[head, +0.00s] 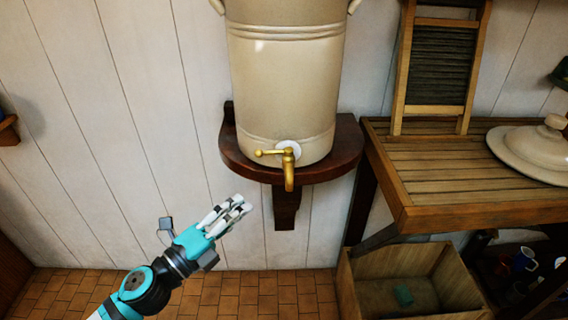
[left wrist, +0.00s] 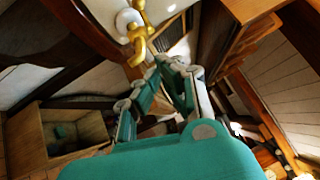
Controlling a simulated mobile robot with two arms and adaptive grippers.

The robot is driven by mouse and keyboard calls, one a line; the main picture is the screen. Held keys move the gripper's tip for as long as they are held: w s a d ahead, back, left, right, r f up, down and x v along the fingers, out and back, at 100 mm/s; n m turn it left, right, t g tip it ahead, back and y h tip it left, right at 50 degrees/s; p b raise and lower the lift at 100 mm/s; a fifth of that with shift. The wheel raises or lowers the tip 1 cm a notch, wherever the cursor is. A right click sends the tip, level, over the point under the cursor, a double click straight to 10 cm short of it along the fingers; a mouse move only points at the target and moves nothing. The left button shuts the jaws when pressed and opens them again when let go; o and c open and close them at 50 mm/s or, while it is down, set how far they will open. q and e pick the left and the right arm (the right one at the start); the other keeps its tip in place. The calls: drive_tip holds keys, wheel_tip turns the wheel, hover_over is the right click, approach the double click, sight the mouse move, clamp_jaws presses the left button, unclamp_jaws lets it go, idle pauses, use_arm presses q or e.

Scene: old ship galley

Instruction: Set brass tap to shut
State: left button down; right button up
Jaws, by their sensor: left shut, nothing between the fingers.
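The brass tap (head: 289,168) sticks out from the foot of a large cream crock (head: 284,85). Its lever handle (head: 270,153) points to the left in the head view. The tap also shows at the top of the left wrist view (left wrist: 137,38). My left gripper (head: 241,205) is shut and empty, below and to the left of the tap, apart from it. In the left wrist view its fingers (left wrist: 170,68) come together just below the tap's spout. My right gripper is not in view.
The crock stands on a dark wooden wall shelf (head: 235,160). To the right is a slatted wooden table (head: 440,165) with a washboard (head: 440,60) and a cream lid (head: 535,150). A wooden crate (head: 365,285) stands below. Free room lies left of the shelf.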

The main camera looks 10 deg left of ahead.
use_arm(q)
drive_tip(key=n+y, duration=0.1)
drive_tip(key=p, duration=0.3)
approach(283, 154)
drive_tip(key=p+x, duration=0.2)
drive_tip(key=x, duration=0.2)
drive_tip(key=shift+d+f+p, duration=0.15)
drive_tip(key=shift+d+p, duration=0.1)
drive_tip(key=shift+p, duration=0.1)
drive_tip(key=shift+w+a, duration=0.15)
drive_tip(key=shift+w, duration=0.2)
drive_tip(key=shift+w+a+m+g+h+b, duration=0.3)
drive_tip(key=shift+w+a+m+h+b, duration=0.15)
drive_tip(key=shift+h, duration=0.25)
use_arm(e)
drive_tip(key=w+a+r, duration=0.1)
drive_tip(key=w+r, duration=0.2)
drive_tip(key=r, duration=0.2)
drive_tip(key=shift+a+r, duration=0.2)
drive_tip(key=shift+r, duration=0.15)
